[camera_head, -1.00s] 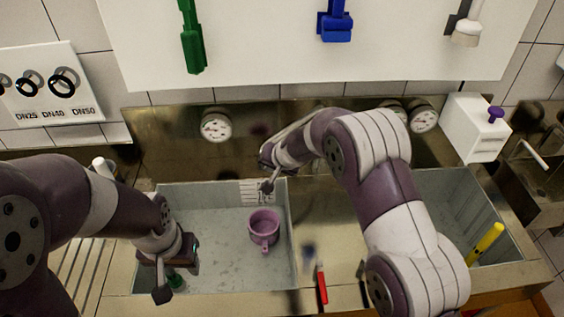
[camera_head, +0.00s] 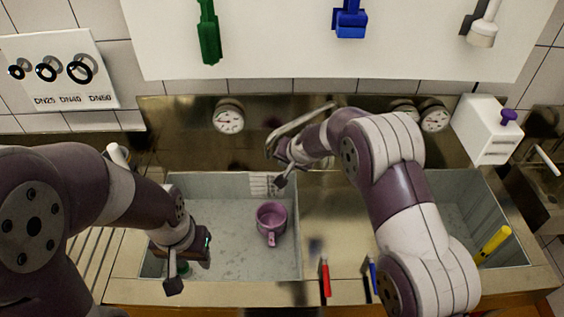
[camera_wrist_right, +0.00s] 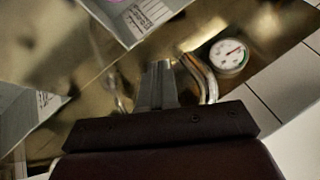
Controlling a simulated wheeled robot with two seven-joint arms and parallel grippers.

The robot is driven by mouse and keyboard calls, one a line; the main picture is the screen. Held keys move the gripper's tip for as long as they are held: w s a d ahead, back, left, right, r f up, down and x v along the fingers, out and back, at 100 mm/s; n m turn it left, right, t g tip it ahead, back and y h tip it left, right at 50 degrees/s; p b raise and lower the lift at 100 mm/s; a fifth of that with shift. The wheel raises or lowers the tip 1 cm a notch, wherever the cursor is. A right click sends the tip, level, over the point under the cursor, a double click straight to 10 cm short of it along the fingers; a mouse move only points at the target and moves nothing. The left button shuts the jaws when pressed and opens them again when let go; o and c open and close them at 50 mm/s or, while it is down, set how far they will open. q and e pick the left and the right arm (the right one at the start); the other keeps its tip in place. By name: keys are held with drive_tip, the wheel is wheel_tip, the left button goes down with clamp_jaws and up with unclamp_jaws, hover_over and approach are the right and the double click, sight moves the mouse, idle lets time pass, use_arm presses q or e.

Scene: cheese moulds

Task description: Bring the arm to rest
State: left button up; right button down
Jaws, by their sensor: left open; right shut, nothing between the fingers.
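My left gripper (camera_head: 186,266) is over the left front corner of the left sink basin (camera_head: 225,186), pointing down and open. A small dark green thing (camera_head: 183,268) shows beside its fingers; I cannot tell whether they touch it. My right gripper (camera_head: 279,182) is over the back right corner of that basin, near the steel back panel. In the right wrist view its fingers (camera_wrist_right: 157,84) are together with nothing between them. A pink mug (camera_head: 271,218) stands in the left basin, apart from both grippers.
A curved metal tap (camera_head: 292,128) rises close behind my right gripper. Red (camera_head: 325,278) and blue (camera_head: 371,275) handles lie at the front edge of the counter. A yellow handle (camera_head: 493,244) is in the right basin. A white box (camera_head: 486,130) stands at the back right.

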drive_tip(key=s+a+v, duration=0.1)
drive_tip(key=v, duration=1)
use_arm(q)
wheel_tip(320, 180, down, 8)
drive_tip(key=b, duration=0.7)
drive_tip(key=shift+s+d+r, duration=0.25)
drive_tip(key=shift+s+d, duration=0.1)
use_arm(e)
drive_tip(key=s+d+f+n+g+h, duration=0.1)
drive_tip(key=s+d+f, duration=0.4)
drive_tip(key=s, duration=0.8)
drive_tip(key=s+d+f+n+g+h, duration=0.2)
drive_tip(key=s+d+f+g, duration=0.2)
drive_tip(key=s+d, duration=0.8)
wheel_tip(320, 180, down, 2)
drive_tip(key=shift+s+f+h, duration=0.2)
drive_tip(key=shift+s+h, duration=0.1)
drive_tip(key=shift+s, duration=0.1)
